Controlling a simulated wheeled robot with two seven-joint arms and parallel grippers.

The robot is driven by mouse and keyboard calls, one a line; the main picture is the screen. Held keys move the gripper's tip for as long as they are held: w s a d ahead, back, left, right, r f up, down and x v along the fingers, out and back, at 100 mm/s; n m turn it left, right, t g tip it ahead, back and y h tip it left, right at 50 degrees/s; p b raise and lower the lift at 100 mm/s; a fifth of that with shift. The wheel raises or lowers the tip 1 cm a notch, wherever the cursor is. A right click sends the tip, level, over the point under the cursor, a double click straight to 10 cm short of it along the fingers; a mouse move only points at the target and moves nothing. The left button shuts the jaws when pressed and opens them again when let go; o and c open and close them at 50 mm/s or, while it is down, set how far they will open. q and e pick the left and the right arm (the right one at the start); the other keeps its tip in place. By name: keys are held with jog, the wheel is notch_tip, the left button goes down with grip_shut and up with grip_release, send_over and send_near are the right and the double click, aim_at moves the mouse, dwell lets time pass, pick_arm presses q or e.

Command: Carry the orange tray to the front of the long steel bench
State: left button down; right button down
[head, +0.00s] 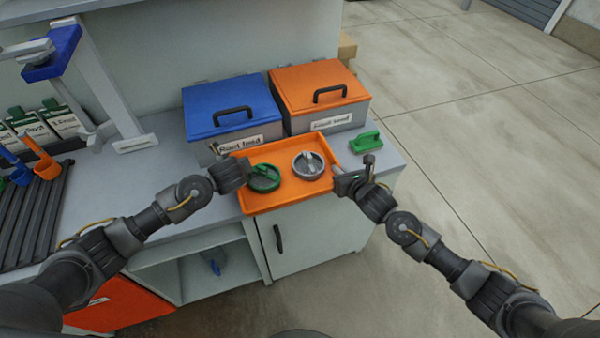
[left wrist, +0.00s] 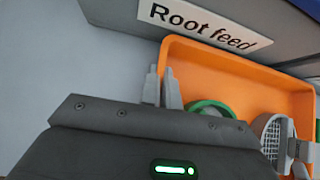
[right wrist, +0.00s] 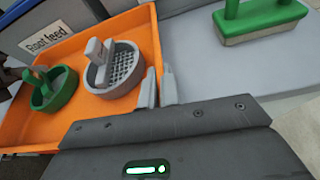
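The orange tray (head: 291,199) is at the front edge of the grey counter, before two lidded bins. I cannot tell whether it rests on the counter or hangs just above it. A green round piece (head: 264,178) and a grey round strainer (head: 308,165) with upright grips lie in it. My left gripper (head: 246,166) is at the tray's left wall, its fingers (left wrist: 162,88) close together about the wall. My right gripper (head: 340,172) is at the right wall, its fingers (right wrist: 160,86) likewise closed on that wall. The long steel bench is not clearly seen.
A blue-lidded bin (head: 228,106) marked "Root feed" and an orange-lidded bin (head: 318,88) stand behind the tray. A green-handled brush or block (head: 365,141) lies right of it. A black ribbed rack (head: 36,215) is at left. Open concrete floor (head: 480,130) lies right.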

pick_arm(q)
jog(key=shift+f+b, duration=0.3)
jog(key=shift+f, duration=0.3)
pick_arm(e)
jog(key=shift+f, duration=0.55)
pick_arm(q)
jog(key=c, duration=1.6)
grip_release()
jog(key=shift+r, duration=0.1)
jog(key=shift+c, duration=0.2)
pick_arm(e)
jog(key=c, duration=1.6)
grip_release()
jog(key=shift+c, duration=0.2)
jog(key=shift+r, duration=0.1)
pick_arm(q)
jog(key=v, duration=1.2)
pick_arm(e)
jog(key=v, duration=1.2)
pick_arm(q)
jog(key=shift+s, duration=0.1)
pick_arm(e)
jog(key=shift+s, duration=0.1)
